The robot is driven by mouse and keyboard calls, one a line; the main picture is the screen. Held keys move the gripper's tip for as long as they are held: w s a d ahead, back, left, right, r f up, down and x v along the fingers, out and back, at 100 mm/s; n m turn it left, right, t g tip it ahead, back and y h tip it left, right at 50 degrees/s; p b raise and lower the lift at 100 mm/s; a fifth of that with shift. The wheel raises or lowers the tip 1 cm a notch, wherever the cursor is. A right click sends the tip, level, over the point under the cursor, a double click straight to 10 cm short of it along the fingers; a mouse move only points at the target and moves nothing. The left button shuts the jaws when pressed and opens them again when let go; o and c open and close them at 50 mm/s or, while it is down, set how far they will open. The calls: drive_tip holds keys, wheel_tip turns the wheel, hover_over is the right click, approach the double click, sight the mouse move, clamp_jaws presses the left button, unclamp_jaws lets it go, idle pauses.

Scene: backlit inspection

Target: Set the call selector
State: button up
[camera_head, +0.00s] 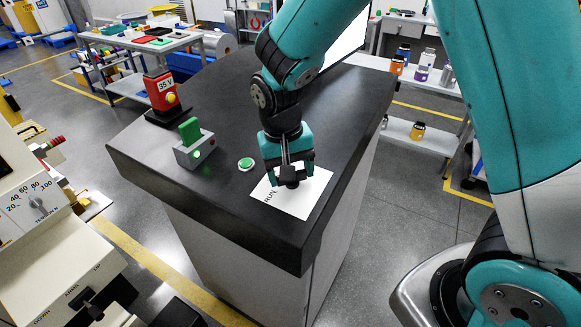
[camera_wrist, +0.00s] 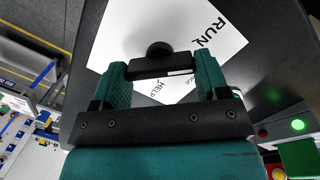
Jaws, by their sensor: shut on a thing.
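The call selector is a black handle (camera_wrist: 162,66) with a round black knob (camera_wrist: 159,50), set on a white card (camera_head: 308,197). The card also shows in the wrist view (camera_wrist: 120,38), with RUN at the upper right and HELP below the handle; a further word is partly hidden. My gripper (camera_head: 288,168) is shut on the handle, which spans between its two teal fingers (camera_wrist: 162,82) in the wrist view. I cannot tell which word the selector points to. In the head view the gripper covers much of the handle.
On the dark bench top (camera_head: 225,105), left of my gripper, are a green button (camera_head: 246,164), a grey box (camera_head: 195,150) with a green paddle and lit green lamp, and a red unit (camera_head: 163,93) marked 35 V. The bench's front edge is close to the card.

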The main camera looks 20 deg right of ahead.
drive_tip(key=shift+a+n, duration=0.1)
drive_tip(key=shift+n, duration=1.4)
drive_tip(key=o, duration=0.9)
drive_tip(key=shift+o, duration=0.2)
wheel_tip(320, 180, up, 17)
drive_tip(key=w+a+b, duration=0.1)
drive_tip(key=a+b, duration=0.1)
drive_tip(key=shift+a+r, duration=0.15)
drive_tip(key=shift+a, duration=0.15)
